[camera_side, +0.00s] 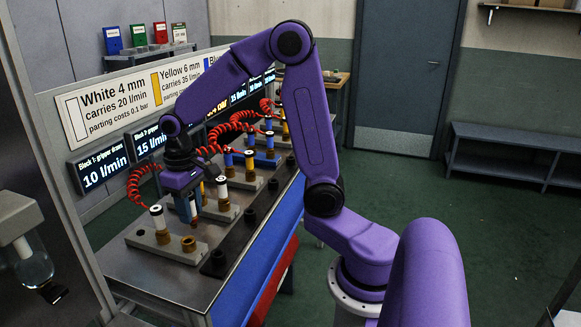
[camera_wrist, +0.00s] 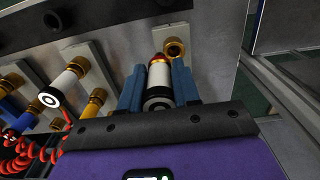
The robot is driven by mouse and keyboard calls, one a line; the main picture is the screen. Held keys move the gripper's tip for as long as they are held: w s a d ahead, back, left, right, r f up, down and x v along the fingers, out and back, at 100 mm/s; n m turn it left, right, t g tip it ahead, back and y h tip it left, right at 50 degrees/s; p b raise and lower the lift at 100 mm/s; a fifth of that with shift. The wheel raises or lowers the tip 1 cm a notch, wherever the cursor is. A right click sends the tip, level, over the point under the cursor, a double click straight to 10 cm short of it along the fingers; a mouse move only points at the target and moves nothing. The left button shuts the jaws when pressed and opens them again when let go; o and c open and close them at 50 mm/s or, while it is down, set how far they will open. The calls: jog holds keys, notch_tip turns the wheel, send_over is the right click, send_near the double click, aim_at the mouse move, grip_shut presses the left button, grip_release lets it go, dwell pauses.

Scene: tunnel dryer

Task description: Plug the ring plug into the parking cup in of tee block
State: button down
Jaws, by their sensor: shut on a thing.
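The ring plug (camera_wrist: 158,76) is white with a dark ringed end. It is held between the blue fingers of my gripper (camera_wrist: 157,86) in the wrist view. In the side view my gripper (camera_side: 192,207) is shut around it, above the nearest grey tee block (camera_side: 168,250). A brass cup (camera_wrist: 175,48) on the block shows just past the plug's far end in the wrist view; whether they touch I cannot tell. In the side view a brass cup (camera_side: 188,243) sits below the fingers. Another white plug (camera_side: 157,217) stands upright on the same block.
More tee blocks with white, yellow and blue plugs run back along the bench. Red coiled hoses (camera_side: 143,180) hang near my gripper. Black sockets (camera_side: 218,258) line a dark strip at the bench's front. A display panel (camera_side: 102,168) stands behind the blocks.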

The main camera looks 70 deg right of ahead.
jog(key=shift+s, duration=0.1)
jog(key=s+a+r+m, duration=0.1)
jog(key=s+a+r, duration=0.1)
jog(key=s, duration=0.4)
jog(key=shift+s+r+m, duration=0.4)
jog(key=shift+r, duration=0.25)
jog(key=shift+f, duration=2.9)
jog(key=shift+f, duration=1.7)
jog(key=c, duration=0.7)
grip_release()
jog(key=shift+c, duration=0.2)
notch_tip(320, 180, up, 18)
jog(key=shift+f, duration=0.25)
